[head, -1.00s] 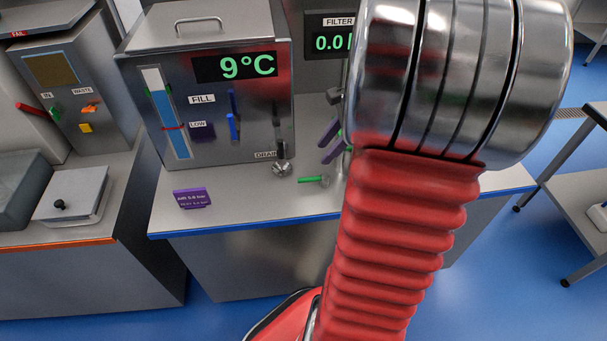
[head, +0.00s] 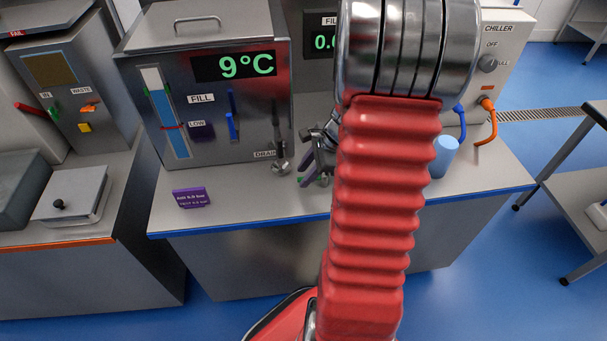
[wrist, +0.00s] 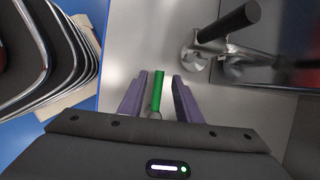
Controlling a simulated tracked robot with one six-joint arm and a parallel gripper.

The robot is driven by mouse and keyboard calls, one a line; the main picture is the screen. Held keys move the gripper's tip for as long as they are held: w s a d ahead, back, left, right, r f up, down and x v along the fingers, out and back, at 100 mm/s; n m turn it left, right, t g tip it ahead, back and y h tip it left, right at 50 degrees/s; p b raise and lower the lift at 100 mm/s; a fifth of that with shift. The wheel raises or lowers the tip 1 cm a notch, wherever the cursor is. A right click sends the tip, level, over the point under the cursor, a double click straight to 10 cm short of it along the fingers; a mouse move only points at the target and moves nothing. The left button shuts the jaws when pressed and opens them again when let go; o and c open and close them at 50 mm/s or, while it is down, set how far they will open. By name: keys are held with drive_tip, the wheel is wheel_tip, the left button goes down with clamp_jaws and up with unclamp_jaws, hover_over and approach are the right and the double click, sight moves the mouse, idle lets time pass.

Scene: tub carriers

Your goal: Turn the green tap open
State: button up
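The green tap handle (wrist: 157,90) shows in the wrist view as a slim green bar pointing away from my gripper. My gripper (wrist: 159,79) has its two purple fingers apart, one on each side of the handle, with a visible gap on both sides. The handle is not gripped. In the head view my gripper (head: 311,172) is low over the counter beside the steel tank, and it mostly hides the green tap. The tap's body is largely hidden in both views.
A steel tank (head: 205,120) reading 9°C stands left, with a black-handled drain tap (head: 279,163) close to my gripper. A purple sign (head: 191,197) lies on the counter (head: 245,205). A light blue cup (head: 442,157) and a chiller (head: 497,50) stand right.

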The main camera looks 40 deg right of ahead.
drive_tip(key=shift+w+a+f, duration=0.1)
drive_tip(key=shift+w+f, duration=0.05)
drive_tip(key=shift+f, duration=0.2)
drive_tip(key=shift+c, duration=0.2)
clamp_jaws()
